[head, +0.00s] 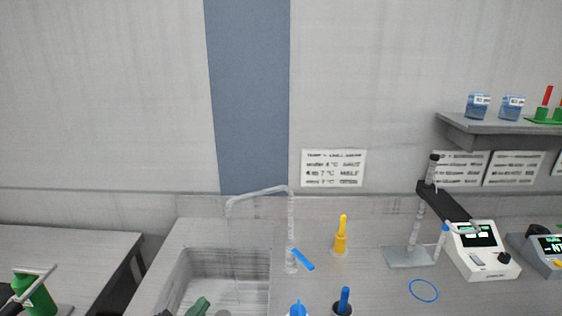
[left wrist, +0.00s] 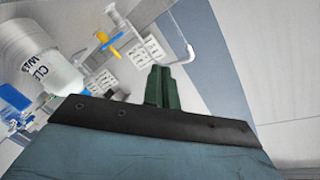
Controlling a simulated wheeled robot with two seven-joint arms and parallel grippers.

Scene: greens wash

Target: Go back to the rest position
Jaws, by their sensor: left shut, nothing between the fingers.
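My left gripper (head: 197,307) shows only as dark green fingertips at the bottom edge of the head view, in front of the sink. In the left wrist view its two green fingers (left wrist: 163,88) are together with nothing between them. The gripper is clear of the things around it. My right gripper is not in view.
The sink (head: 180,285) has a tall faucet (head: 290,225) with a blue lever. A yellow-topped item (head: 341,238), a stand (head: 408,256) and a meter (head: 482,262) are to its right. A white lettered bottle (left wrist: 38,58) looms near the wrist camera. A green object (head: 38,296) is far left.

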